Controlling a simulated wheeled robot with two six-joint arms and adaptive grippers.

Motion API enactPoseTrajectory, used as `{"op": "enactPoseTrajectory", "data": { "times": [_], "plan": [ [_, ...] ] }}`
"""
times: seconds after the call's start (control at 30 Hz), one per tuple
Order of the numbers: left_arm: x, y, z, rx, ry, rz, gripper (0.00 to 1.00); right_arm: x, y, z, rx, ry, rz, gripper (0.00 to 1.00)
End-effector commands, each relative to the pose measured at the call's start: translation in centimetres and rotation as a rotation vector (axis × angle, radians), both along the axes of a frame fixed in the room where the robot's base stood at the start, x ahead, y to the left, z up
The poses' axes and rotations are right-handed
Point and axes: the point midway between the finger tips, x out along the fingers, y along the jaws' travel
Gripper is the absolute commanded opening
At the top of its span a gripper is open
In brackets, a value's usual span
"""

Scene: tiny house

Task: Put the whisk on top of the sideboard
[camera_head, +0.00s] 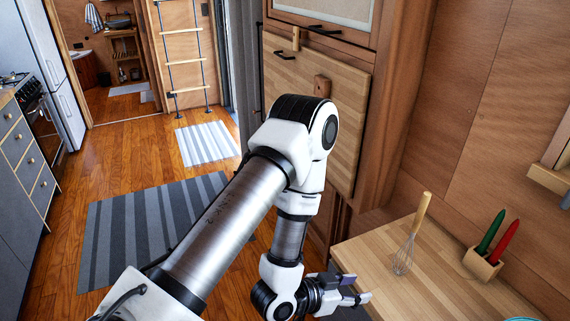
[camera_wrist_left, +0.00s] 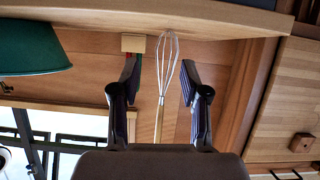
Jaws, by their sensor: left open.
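The whisk (camera_head: 403,257), with a wire head and a pale wooden handle, stands wire end down on a light wooden top (camera_head: 368,252), its handle leaning slightly right. My left gripper (camera_head: 357,288) is open and empty, just left of the whisk and apart from it, near the top's left edge. In the left wrist view, which looks upside down, the whisk (camera_wrist_left: 159,115) appears between the open fingers of the left gripper (camera_wrist_left: 160,72), beyond them. I cannot tell whether this wooden top belongs to the sideboard. My right gripper is not in view.
A small wooden block (camera_head: 482,265) with green and red handled items stands right of the whisk. A tall wooden cabinet (camera_head: 350,120) rises behind my left arm. A teal shade (camera_wrist_left: 35,47) shows in the wrist view. The wooden top is bare around the whisk.

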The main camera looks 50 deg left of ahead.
Motion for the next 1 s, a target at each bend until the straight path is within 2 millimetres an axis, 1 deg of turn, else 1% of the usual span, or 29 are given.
{"op": "enactPoseTrajectory", "data": {
  "times": [0.03,0.07,0.1,0.13,0.17,0.2,0.23,0.3,0.33,0.37,0.43,1.0],
  "plan": [
    [-2.5,0.1,-4.6,0.043,0.197,0.014,0.45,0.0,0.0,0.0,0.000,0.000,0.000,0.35],
    [-4.4,0.4,-7.2,0.067,0.325,0.034,0.45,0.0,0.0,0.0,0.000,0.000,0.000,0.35],
    [-7.2,1.0,-10.2,0.098,0.492,0.070,0.45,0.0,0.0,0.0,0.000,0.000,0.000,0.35],
    [-9.4,1.5,-12.1,0.121,0.610,0.100,0.45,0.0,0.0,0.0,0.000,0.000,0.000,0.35],
    [-11.6,1.9,-13.6,0.141,0.719,0.134,0.45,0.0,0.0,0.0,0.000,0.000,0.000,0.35],
    [-14.3,2.5,-15.1,0.165,0.847,0.178,0.45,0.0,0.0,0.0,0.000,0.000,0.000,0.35],
    [-16.1,2.8,-15.8,0.179,0.927,0.208,0.45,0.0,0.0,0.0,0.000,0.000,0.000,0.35],
    [-19.1,3.4,-16.8,0.202,1.060,0.266,0.45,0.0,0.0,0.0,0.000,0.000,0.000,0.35],
    [-19.9,3.5,-16.9,0.208,1.092,0.282,0.45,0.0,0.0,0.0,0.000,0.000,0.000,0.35],
    [-20.4,3.6,-17.0,0.212,1.114,0.292,0.45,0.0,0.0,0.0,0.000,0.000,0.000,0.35],
    [-20.7,3.6,-17.0,0.213,1.129,0.301,0.45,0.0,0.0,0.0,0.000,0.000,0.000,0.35],
    [-20.6,3.6,-17.0,0.212,1.122,0.295,0.45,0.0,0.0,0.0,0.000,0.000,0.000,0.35]
  ]
}}
